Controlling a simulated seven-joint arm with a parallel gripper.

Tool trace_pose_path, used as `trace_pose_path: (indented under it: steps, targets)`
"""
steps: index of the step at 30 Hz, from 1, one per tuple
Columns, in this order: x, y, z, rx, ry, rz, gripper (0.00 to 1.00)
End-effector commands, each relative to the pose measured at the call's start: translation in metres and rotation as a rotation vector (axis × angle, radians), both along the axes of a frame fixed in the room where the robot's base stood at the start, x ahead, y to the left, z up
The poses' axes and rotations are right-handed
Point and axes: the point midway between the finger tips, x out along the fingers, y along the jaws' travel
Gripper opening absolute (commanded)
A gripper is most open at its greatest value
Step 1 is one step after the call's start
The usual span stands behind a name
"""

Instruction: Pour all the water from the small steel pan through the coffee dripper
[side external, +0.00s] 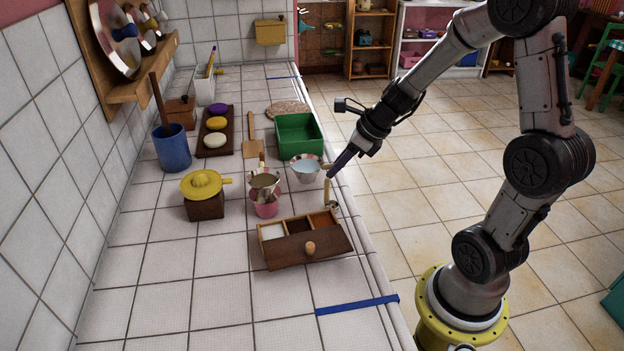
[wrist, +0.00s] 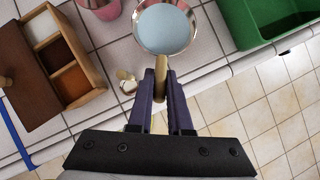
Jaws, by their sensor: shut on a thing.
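The small steel pan (side external: 306,168) holds pale blue water and looks level at the counter's right edge. It also shows in the wrist view (wrist: 165,27), with its short wooden handle pointing towards me. My gripper (side external: 333,172) is shut on that handle, with the two dark fingers (wrist: 160,92) on either side of it. I cannot tell whether the pan's base touches the counter. The coffee dripper (side external: 264,181) sits above a pink cup (side external: 266,210), just left of the pan. The dripper's inside is hard to make out.
A wooden box with compartments (side external: 305,247) stands in front, and a green bin (side external: 298,134) behind the pan. A small scoop-like item (side external: 333,207) lies at the edge near my gripper. A yellow juicer (side external: 203,184) stands left of the dripper. The counter's front left is clear.

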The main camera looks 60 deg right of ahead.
Motion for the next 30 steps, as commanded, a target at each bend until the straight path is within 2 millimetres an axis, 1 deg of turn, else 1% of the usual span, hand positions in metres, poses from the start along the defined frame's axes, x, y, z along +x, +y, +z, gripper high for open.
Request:
trace_pose_path:
  steps: [2,5,12,15,20,26,30]
  targets:
    - [0.004,-0.001,0.003,-0.002,-0.003,0.015,0.00]
    - [0.015,-0.002,0.010,-0.008,-0.001,0.072,0.00]
    - [0.066,-0.006,0.047,-0.032,0.004,0.371,0.00]
    - [0.082,-0.007,0.061,-0.040,0.006,0.484,0.00]
    - [0.103,-0.009,0.079,-0.055,0.006,0.643,0.00]
    - [0.134,0.008,0.086,-0.080,0.004,0.869,0.00]
    - [0.156,0.021,0.090,-0.101,-0.004,1.060,0.00]
